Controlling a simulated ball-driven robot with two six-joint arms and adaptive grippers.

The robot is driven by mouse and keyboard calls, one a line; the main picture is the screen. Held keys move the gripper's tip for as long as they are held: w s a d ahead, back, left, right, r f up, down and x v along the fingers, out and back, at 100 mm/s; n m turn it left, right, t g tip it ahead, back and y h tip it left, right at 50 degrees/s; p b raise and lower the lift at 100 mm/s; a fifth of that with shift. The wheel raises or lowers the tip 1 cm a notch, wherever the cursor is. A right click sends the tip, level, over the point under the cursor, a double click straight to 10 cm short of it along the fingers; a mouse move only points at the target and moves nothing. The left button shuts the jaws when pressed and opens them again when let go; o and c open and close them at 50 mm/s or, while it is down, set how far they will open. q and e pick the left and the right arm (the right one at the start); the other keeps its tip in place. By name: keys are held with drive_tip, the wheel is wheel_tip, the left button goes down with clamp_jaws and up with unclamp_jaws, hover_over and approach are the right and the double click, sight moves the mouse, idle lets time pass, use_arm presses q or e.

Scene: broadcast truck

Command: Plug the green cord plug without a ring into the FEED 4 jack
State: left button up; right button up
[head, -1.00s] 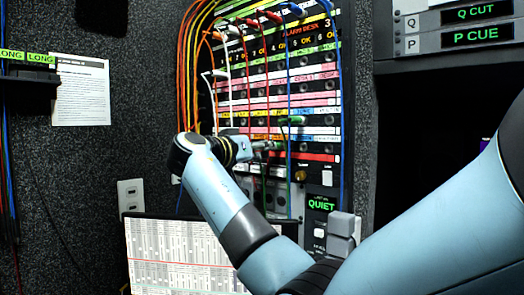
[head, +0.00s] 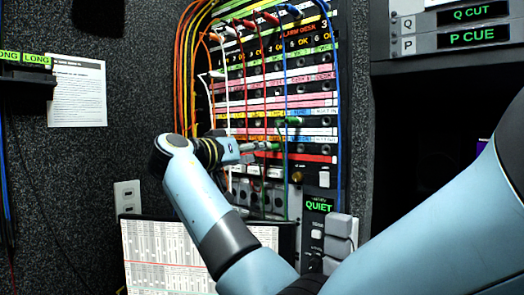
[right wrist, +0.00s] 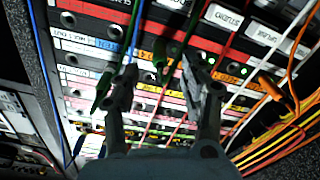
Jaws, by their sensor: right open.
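The patch panel (head: 318,85) stands in the middle of the head view with rows of jacks and coloured label strips. One green plug (head: 292,122) is in a jack near a blue strip. Another green plug (head: 272,147) is lower, by my right gripper (head: 252,149). In the right wrist view my right gripper (right wrist: 158,82) is open. A green plug (right wrist: 160,62) with its cord shows between the fingers, untouched as far as I can see. The other green plug (right wrist: 103,86) is outside the left finger. I cannot make out rings or the FEED 4 label. My left gripper is out of view.
Red, white and blue cords (head: 287,75) hang across the panel close to my gripper. A bundle of orange and yellow cords (head: 190,75) runs down its left side. A monitor (head: 165,255) stands below. Grey dark wall lies left.

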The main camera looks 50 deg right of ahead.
drive_tip(key=a, duration=0.8)
drive_tip(key=shift+s+a, duration=0.25)
drive_tip(key=shift+s, duration=0.1)
